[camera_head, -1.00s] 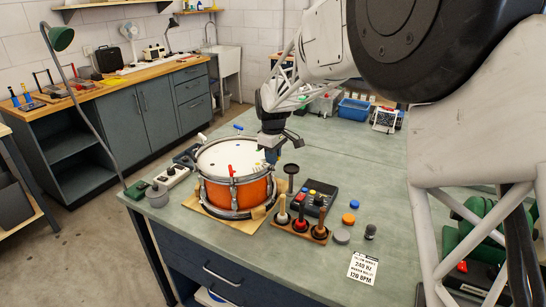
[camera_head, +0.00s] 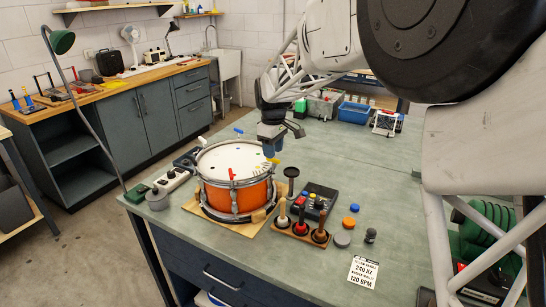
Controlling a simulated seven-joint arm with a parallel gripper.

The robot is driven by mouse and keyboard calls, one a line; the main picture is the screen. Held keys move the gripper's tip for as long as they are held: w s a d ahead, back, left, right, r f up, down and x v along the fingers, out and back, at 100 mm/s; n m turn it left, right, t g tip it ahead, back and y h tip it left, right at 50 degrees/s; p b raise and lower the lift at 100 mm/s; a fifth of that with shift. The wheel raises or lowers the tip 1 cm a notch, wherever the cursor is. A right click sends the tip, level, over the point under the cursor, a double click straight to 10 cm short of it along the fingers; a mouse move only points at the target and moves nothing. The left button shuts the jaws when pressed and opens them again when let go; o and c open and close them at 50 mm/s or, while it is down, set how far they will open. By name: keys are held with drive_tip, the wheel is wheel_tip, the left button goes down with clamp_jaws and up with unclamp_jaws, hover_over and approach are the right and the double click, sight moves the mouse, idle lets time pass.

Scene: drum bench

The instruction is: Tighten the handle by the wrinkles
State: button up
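The drum (camera_head: 237,197) with an orange shell and white head stands on a wooden board on the bench. Small coloured handles sit around its rim: a red one (camera_head: 231,174) at the front, a blue one (camera_head: 238,130) at the back, a white one with a red tip (camera_head: 202,141) at the left back and a yellow one (camera_head: 273,160) at the right. My gripper (camera_head: 269,153) points down at the right rim, just above the yellow handle.
Right of the drum stand a wooden rack (camera_head: 301,233) with several mallets, a dark control box (camera_head: 317,198) with coloured buttons and a small black stand (camera_head: 291,180). A printed card (camera_head: 364,271) lies at the front. A blue bin (camera_head: 353,112) is behind. The bench's right middle is clear.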

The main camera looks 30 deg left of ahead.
drive_tip(key=shift+r, duration=1.9)
drive_tip(key=shift+d+r, duration=0.1)
drive_tip(key=shift+d, duration=0.2)
drive_tip(key=s+d+r+m, duration=0.2)
drive_tip(key=s+d+m, duration=0.1)
drive_tip(key=d, duration=0.9)
drive_tip(key=s+d+r+m+t, duration=0.1)
drive_tip(key=s+d+r+m, duration=0.25)
drive_tip(key=d, duration=0.85)
drive_tip(key=s+d+r+m, duration=0.2)
drive_tip(key=s+d, duration=0.2)
drive_tip(key=d, duration=0.8)
drive_tip(key=s+d+f+m, duration=0.3)
drive_tip(key=s+d+m, duration=0.1)
drive_tip(key=s+d, duration=0.6)
drive_tip(key=s+d+f+m+t, duration=0.1)
drive_tip(key=s+d+f+m, duration=0.3)
drive_tip(key=s+d, duration=0.6)
drive_tip(key=s+m, duration=0.1)
drive_tip(key=s, duration=0.3)
drive_tip(key=shift+s+d+f+t, duration=0.25)
drive_tip(key=shift+d+t, duration=0.05)
